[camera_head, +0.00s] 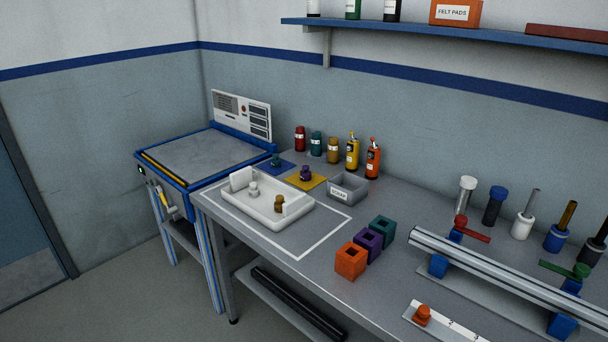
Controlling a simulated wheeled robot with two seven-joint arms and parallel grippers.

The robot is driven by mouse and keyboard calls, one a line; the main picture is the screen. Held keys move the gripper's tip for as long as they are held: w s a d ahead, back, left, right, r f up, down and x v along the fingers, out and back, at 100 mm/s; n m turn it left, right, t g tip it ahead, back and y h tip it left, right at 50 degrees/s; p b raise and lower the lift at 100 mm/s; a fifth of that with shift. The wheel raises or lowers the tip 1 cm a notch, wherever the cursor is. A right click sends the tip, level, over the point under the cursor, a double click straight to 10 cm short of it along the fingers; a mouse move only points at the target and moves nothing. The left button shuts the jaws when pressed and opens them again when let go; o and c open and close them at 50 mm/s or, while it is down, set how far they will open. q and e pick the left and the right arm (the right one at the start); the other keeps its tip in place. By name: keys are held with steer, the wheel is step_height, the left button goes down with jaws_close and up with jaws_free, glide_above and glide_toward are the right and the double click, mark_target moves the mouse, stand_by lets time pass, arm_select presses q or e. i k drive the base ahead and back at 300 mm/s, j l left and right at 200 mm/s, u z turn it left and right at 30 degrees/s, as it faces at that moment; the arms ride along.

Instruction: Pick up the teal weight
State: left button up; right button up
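A small dark teal knobbed weight (276,160) sits on a blue mat (268,168) at the back left of the grey workbench (330,225). A similar purple weight (305,173) sits on a yellow mat (318,184) to its right. In front of them, a white weight (254,190) and a brown weight (279,203) sit on a white tray-like piece (262,213). An orange weight (423,315) sits on a white strip at the front right. Neither of my grippers is in view.
Orange, purple and teal hollow blocks (382,229) stand mid-bench. A grey scrap bin (347,190) and several bottles (333,150) stand behind. A metal rail (500,268) fills the right side. A blue-framed machine (205,158) adjoins the bench's left end.

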mark_target(276, 162)
steer(key=z, duration=0.55)
steer(key=i+j+z, duration=0.15)
steer(key=j+z, duration=0.5)
steer(key=i+j+z, duration=0.1)
steer(key=j+z, duration=0.25)
steer(key=k+j+z, duration=0.1)
steer(key=j+z, duration=0.3)
steer(key=j, duration=2.7)
